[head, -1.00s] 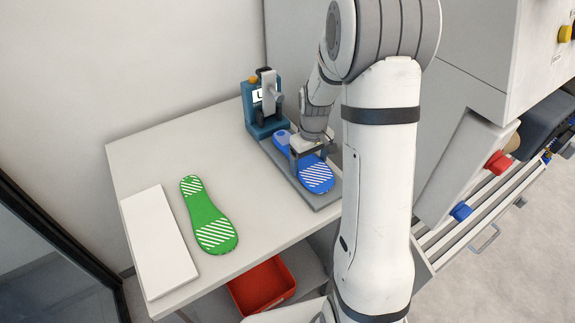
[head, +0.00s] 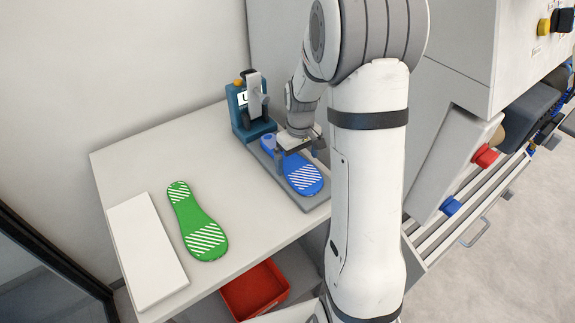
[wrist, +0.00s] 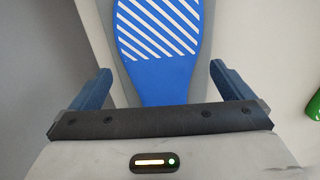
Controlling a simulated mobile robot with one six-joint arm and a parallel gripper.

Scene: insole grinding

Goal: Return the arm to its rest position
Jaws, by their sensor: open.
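My gripper (head: 297,155) is over the blue insole (head: 306,180), which lies on the grey plate of the teal device (head: 243,126). In the wrist view my gripper (wrist: 160,85) has its two fingers wide apart, one on each side of the blue insole (wrist: 165,62), with nothing held between them. The near part of the blue insole is hidden by the gripper body there. My arm reaches across the right half of the head view.
A green insole (head: 197,222) and a white slab (head: 147,251) lie on the table (head: 130,163). A red bin (head: 254,290) is below the table edge. A grey machine with red (head: 485,156) and blue (head: 451,206) knobs stands at right.

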